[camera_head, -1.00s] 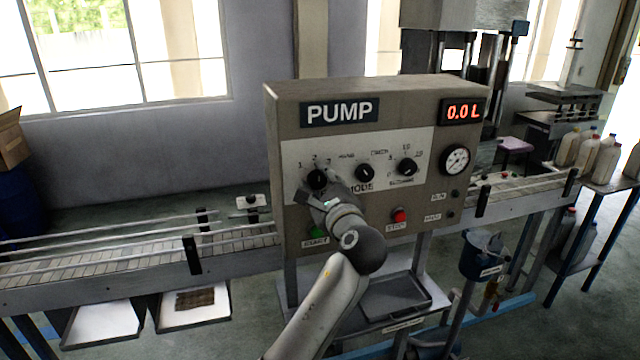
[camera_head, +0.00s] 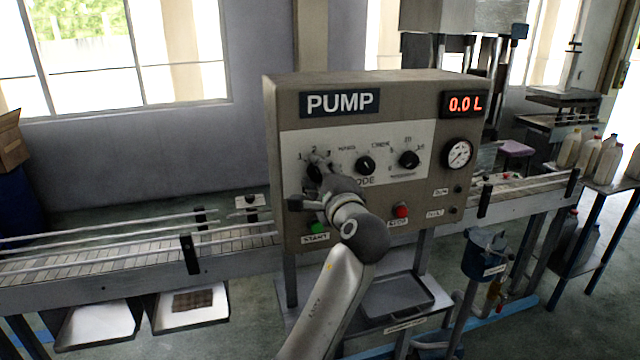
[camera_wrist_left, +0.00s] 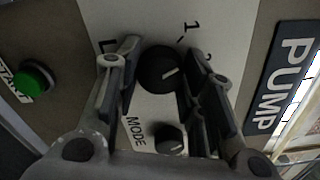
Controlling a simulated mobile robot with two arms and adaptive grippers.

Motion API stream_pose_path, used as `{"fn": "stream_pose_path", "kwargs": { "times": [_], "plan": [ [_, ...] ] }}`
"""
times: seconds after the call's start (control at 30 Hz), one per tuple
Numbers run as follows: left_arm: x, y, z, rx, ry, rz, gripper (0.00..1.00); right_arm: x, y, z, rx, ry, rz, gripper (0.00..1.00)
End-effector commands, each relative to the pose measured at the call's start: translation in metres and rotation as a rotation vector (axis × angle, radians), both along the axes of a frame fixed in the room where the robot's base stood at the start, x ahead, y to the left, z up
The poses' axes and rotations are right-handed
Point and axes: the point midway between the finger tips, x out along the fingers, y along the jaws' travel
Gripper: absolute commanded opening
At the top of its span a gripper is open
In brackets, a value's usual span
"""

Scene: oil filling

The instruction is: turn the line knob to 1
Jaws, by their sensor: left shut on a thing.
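The line knob (camera_head: 314,173) is the black leftmost knob on the pump panel, under the marks 1, 2 and 3; my left gripper partly hides it in the head view. In the left wrist view the line knob (camera_wrist_left: 158,68) is round and black with a short white pointer line, and the figure 1 is printed near it. My left gripper (camera_head: 318,182) is at the panel, its arm coming from below. In the left wrist view, the fingers of my left gripper (camera_wrist_left: 162,66) stand on both sides of the knob and are shut on it.
The mode knob (camera_head: 365,165) is close on the right, and another dial (camera_head: 408,159) lies beyond it. The green start button (camera_head: 317,227) is just below my gripper, and the red stop button (camera_head: 401,210) is to the right. The display (camera_head: 464,104) reads 0.0 L. A conveyor (camera_head: 100,265) runs past the panel.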

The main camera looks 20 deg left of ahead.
Motion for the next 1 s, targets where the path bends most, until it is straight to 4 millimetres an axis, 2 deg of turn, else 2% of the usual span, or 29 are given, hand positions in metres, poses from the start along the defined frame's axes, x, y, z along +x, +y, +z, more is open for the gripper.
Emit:
{"fn": "stream_pose_path", "kwargs": {
  "times": [0.1,0.4,1.0],
  "plan": [
    [0.0,0.0,-0.004,-0.079,-0.051,0.0,0.12,0.0,0.0,-0.011,0.0,0.0,0.0,0.4],
    [0.0,0.0,-0.002,-0.22,-0.146,0.0,0.12,0.0,-0.002,-0.024,-0.003,0.0,0.001,0.4],
    [0.0,0.0,-0.001,-0.279,-0.185,0.0,0.12,0.0,-0.003,-0.028,-0.004,0.0,0.002,0.4]
  ]
}}
